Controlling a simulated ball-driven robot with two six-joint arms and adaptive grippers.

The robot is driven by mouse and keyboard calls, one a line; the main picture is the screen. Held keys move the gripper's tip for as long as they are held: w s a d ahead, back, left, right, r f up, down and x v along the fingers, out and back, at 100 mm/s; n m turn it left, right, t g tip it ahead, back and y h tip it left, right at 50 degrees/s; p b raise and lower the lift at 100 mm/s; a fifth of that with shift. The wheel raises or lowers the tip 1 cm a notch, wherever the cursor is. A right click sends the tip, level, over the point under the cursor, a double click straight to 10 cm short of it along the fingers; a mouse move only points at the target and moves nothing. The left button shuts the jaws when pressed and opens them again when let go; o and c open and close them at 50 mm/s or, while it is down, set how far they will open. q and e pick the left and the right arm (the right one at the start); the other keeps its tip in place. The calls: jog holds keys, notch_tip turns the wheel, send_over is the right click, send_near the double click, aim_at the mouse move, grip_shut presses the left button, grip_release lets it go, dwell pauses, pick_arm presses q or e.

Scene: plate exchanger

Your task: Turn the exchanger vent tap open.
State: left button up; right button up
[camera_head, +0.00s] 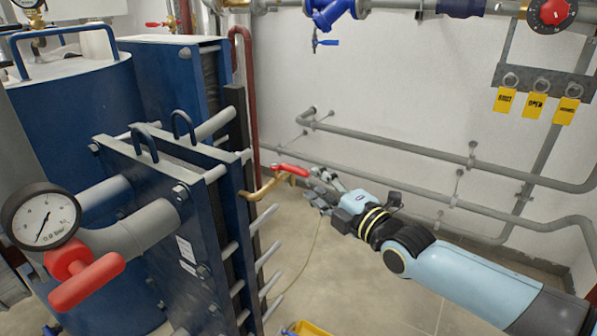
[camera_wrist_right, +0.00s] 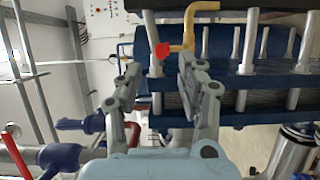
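The lever points right, toward my right gripper (camera_head: 322,184). My right gripper is open and empty, with its fingertips a short way from the lever's end. In the right wrist view the red lever (camera_wrist_right: 162,52) shows nearly end-on, beyond and between the parted fingers of the gripper (camera_wrist_right: 158,75). The brass pipe (camera_wrist_right: 192,22) rises behind it. My left gripper is not in view.
A pressure gauge (camera_head: 41,216) and a red-handled valve (camera_head: 85,275) stand at the near left. Grey wall pipes (camera_head: 400,150) run behind my right arm. Yellow tags (camera_head: 536,105) hang on the wall. The floor (camera_head: 350,280) below the gripper is mostly clear.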

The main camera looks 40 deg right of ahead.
aim_at(306, 177)
jog(key=w+b, duration=0.1)
jog(key=w, duration=0.1)
jog(key=w+b, duration=0.1)
jog(key=w, duration=0.1)
jog(key=w+b, duration=0.1)
jog(key=w, duration=0.1)
jog(key=shift+w+f, duration=0.15)
jog(key=shift+f, duration=0.1)
jog(key=shift+w+r, duration=0.15)
jog(key=shift+w, duration=0.45)
grip_shut()
